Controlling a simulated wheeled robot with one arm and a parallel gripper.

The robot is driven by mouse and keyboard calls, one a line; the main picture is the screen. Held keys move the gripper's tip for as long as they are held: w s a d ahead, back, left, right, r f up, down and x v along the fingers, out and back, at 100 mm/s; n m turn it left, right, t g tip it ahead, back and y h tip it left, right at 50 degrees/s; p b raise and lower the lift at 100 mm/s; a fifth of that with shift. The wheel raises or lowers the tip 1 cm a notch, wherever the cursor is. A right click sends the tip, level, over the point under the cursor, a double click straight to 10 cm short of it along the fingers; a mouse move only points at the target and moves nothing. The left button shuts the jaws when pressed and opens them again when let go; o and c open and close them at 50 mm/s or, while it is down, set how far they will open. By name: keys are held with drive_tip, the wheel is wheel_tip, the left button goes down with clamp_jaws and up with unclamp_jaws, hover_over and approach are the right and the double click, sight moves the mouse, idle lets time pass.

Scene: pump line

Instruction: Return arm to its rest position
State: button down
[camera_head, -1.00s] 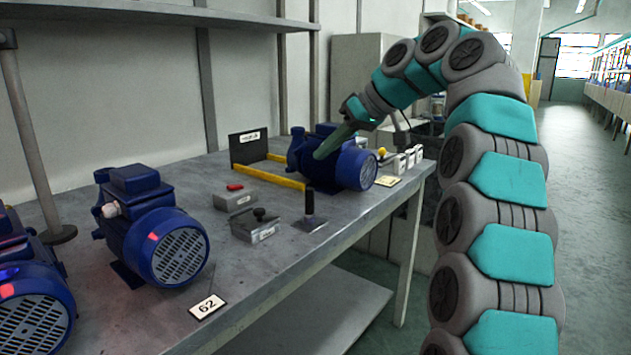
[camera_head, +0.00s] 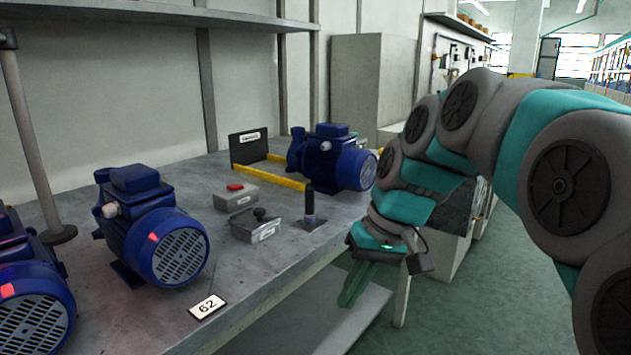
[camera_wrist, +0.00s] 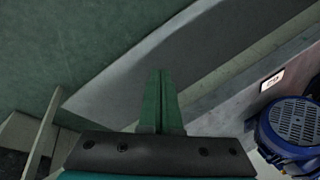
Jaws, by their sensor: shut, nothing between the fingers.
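My gripper (camera_head: 357,284) is shut and empty. It hangs at the end of my grey and teal arm, pointing down beside the front edge of the workbench (camera_head: 300,262). In the wrist view its green fingers (camera_wrist: 161,100) lie together with nothing between them. Behind the fingers are the grey lower shelf and the green floor.
Blue pumps stand on the bench: one far (camera_head: 340,160), one nearer (camera_head: 155,228), another at the left edge (camera_head: 35,290). A control box with a red button (camera_head: 235,196) and a lever box (camera_head: 258,227) sit between. The aisle floor (camera_head: 520,270) is clear.

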drive_tip(key=s+d+f+m+g+h, duration=0.1)
drive_tip(key=s+d+f, duration=0.3)
drive_tip(key=s+f, duration=0.4)
drive_tip(key=s+d+f+m+g+h, duration=0.1)
drive_tip(key=s+d+f+h, duration=0.2)
drive_tip(key=s, duration=1.2)
wheel_tip(320, 180, down, 6)
drive_tip(key=shift+s+d+r+m, duration=0.2)
drive_tip(key=shift+d+m, duration=0.2)
drive_tip(key=shift+d, duration=0.85)
